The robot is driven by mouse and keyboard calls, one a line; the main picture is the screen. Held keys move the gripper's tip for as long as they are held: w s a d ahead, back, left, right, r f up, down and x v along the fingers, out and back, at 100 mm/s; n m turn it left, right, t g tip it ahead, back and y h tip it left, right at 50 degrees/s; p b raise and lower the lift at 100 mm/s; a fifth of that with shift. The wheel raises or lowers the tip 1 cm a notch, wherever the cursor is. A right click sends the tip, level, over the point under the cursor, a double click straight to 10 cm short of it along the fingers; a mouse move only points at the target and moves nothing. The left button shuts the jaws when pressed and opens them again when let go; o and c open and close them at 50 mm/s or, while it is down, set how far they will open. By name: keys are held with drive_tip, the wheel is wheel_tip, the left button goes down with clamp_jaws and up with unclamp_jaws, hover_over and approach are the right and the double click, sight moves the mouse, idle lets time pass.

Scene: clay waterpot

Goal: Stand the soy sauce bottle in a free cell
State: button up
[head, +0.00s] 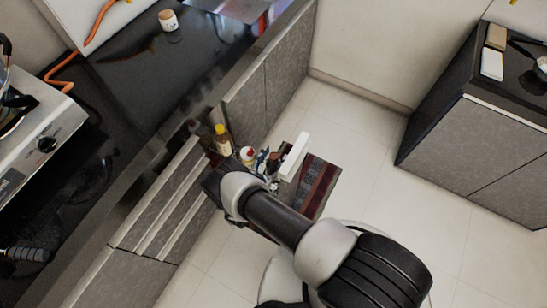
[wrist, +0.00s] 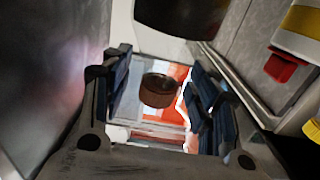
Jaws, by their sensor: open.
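My gripper (wrist: 160,98) is open in the wrist view, with its dark fingers to either side of a small brown round top (wrist: 159,92). I cannot tell whether they touch it. In the head view my gripper (head: 264,163) is beside the counter front, among several small containers. A brown-red top (head: 273,158) shows there, close to the fingers. A dark cylinder (wrist: 182,14) shows at the top of the wrist view. Which of these is the soy sauce bottle is not clear. The cells are hidden or too small to make out.
An amber bottle with a yellow cap (head: 222,142) and a white container with a red top (head: 247,154) stand close by. A white upright panel (head: 295,155) is right of the gripper. Open floor lies to the right.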

drive_tip(key=shift+f, duration=0.1)
drive_tip(key=v, duration=1.2)
drive_tip(key=shift+s, duration=0.1)
idle(0.4)
